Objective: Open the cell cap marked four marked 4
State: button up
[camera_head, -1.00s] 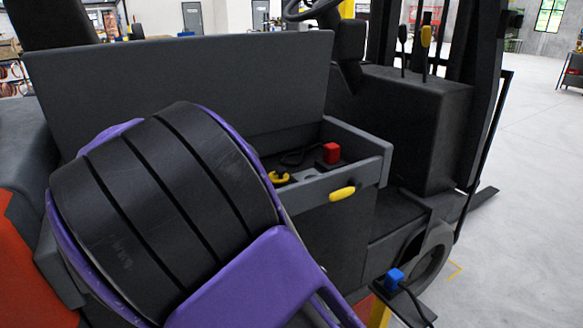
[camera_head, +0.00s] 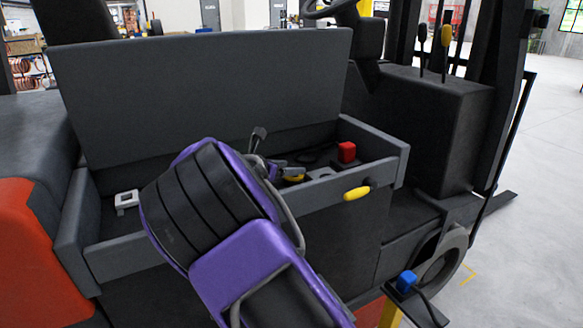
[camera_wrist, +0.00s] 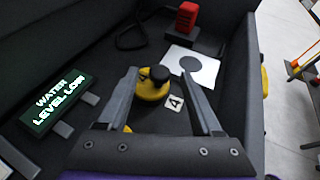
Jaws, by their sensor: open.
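The yellow cell cap (camera_wrist: 150,91) with a black knob on top sits in the battery bay in the wrist view, beside a white tag marked 4 (camera_wrist: 174,103). Part of a yellow cap also shows in the head view (camera_head: 293,178), mostly behind my gripper. My gripper (camera_wrist: 160,76) is open and empty, its two fingers spread on either side of the cap in the picture. I cannot tell whether they touch it. Another bit of yellow (camera_wrist: 127,129) shows near the gripper's base, mostly hidden.
A lit "WATER LEVEL LOW" sign (camera_wrist: 57,103) lies left in the bay. A red connector (camera_wrist: 187,17) and a white plate with a dark disc (camera_wrist: 192,66) lie beyond the cap. The bay's grey walls (camera_head: 345,187) enclose the space; a yellow handle (camera_head: 357,193) sticks out in front.

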jog(key=shift+x, duration=0.8)
grip_shut()
